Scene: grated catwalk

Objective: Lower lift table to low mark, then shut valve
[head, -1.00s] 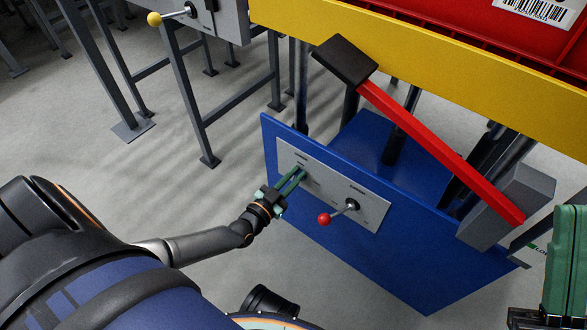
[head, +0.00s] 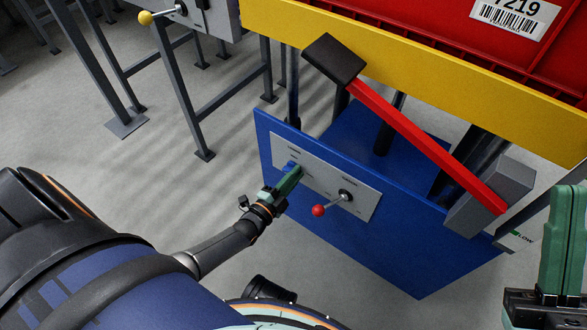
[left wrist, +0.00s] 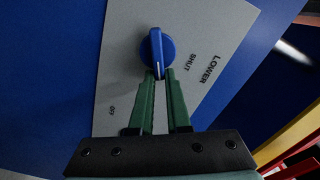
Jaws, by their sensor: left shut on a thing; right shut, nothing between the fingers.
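The blue valve knob (left wrist: 158,45) sits on a grey plate (left wrist: 220,20) marked LOWER, with SHUT to its right and a small, hard-to-read word lower left. Its white line points down the picture, between these words. My left gripper (left wrist: 161,76) is shut on the knob; in the head view it (head: 290,175) reaches the plate on the blue base panel (head: 370,235). The lift table's yellow frame (head: 420,65) carries a red crate (head: 410,12). A LOW mark (head: 523,238) shows by the right leg, partly hidden. My right gripper (head: 563,225) is shut and empty, right of the table.
A red-knobbed lever (head: 318,210) sticks out beside the valve. A red bar (head: 425,140) with a black pad (head: 335,60) slants across the table's front. A grey stand with a yellow-knobbed lever (head: 145,18) is at upper left. The floor between is clear.

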